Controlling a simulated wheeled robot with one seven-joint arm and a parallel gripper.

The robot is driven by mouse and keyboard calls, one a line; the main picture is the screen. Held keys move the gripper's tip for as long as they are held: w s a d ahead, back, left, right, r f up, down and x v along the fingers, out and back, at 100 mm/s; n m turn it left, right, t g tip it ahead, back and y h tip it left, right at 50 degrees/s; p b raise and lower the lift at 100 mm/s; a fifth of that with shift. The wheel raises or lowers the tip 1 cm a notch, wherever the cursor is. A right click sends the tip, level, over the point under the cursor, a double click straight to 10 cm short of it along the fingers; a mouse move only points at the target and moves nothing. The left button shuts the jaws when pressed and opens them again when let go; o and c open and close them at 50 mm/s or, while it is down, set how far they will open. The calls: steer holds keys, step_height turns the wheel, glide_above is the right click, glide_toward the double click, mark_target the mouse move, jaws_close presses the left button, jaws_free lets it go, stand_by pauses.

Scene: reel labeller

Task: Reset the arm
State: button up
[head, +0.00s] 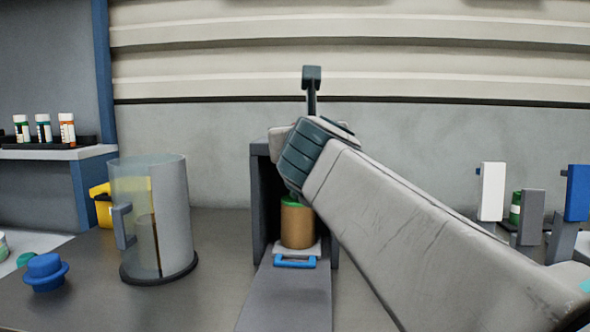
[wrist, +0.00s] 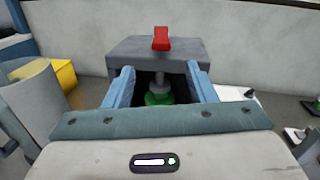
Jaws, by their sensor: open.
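My arm crosses the head view from the lower right, and its dark teal wrist (head: 315,150) is in front of the top of a grey housing (head: 258,205). My gripper's fingertips are hidden in the head view. In the wrist view my gripper (wrist: 159,72) is open, its two blue fingers apart with nothing between them. The fingers point at the housing, which shows beyond them with a red block (wrist: 161,38) on top. Inside the housing stands a brown bottle with a green cap (head: 297,224). The cap also shows in the wrist view (wrist: 158,99), below a grey plunger (wrist: 159,84).
A clear-fronted cylinder (head: 176,220) stands left of the housing, with a yellow object (head: 101,204) behind it. A blue knob-shaped piece (head: 45,272) lies at the front left. Several bottles (head: 44,130) stand on a left shelf. White (head: 491,192) and blue (head: 577,193) panels stand at right.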

steer(key=s+d+f+n+g+p, duration=0.4)
steer(key=s+n+p, duration=0.3)
steer(key=n, duration=0.4)
steer(key=s+d+f+n+g+p, duration=0.4)
steer(key=s+f+n+g+p, duration=0.2)
steer(key=n+p, duration=0.3)
steer(key=s+d+f+n+g+p, duration=0.4)
steer(key=s+f+n+p, duration=0.3)
steer(key=n, duration=0.7)
steer(key=shift+s+d+g+h+p, duration=0.3)
steer(key=shift+s+g+p, duration=0.4)
steer(key=shift+s+p, duration=0.3)
